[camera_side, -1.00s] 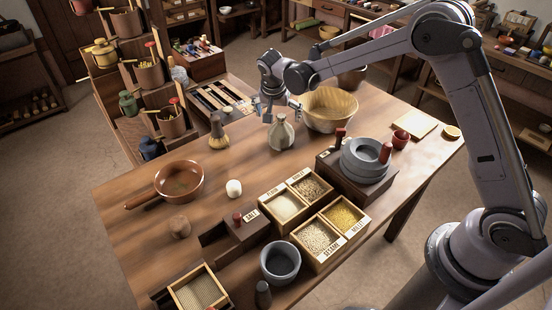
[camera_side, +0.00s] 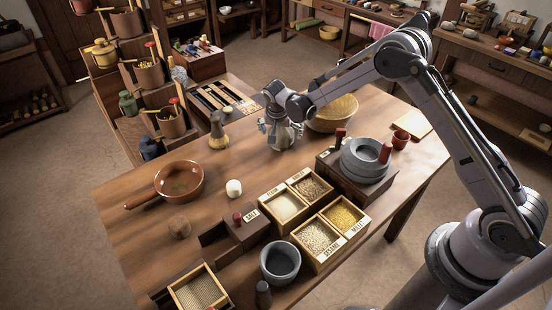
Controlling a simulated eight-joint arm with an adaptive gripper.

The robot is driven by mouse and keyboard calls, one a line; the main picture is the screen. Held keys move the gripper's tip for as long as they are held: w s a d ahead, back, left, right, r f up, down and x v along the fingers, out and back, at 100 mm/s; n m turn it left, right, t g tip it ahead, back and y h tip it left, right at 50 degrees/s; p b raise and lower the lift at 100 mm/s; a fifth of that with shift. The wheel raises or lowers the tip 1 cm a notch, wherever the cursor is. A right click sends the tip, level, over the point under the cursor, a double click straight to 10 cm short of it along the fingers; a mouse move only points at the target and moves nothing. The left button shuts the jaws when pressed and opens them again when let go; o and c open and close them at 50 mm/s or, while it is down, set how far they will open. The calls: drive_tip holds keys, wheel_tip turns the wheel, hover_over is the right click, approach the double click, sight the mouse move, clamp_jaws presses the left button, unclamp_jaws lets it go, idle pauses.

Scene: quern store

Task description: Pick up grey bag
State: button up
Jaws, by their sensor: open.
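The grey bag (camera_side: 281,140), a small rounded sack with a narrow neck, stands upright on the wooden table near its far side. My gripper (camera_side: 281,125) is directly over the bag, pointing down, with its fingers low around the bag's upper part. The jaws are open, with a finger on either side of the neck. The bag's top is hidden by my gripper. I cannot tell whether a finger touches the bag.
A wooden bowl (camera_side: 335,115) stands close to the right of the bag. A stone quern (camera_side: 365,160) and divided grain boxes (camera_side: 318,240) are nearer the front. A brown pan (camera_side: 180,180) lies at the left.

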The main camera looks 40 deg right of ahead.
drive_tip(key=c, duration=1.6)
drive_tip(key=shift+o, duration=0.2)
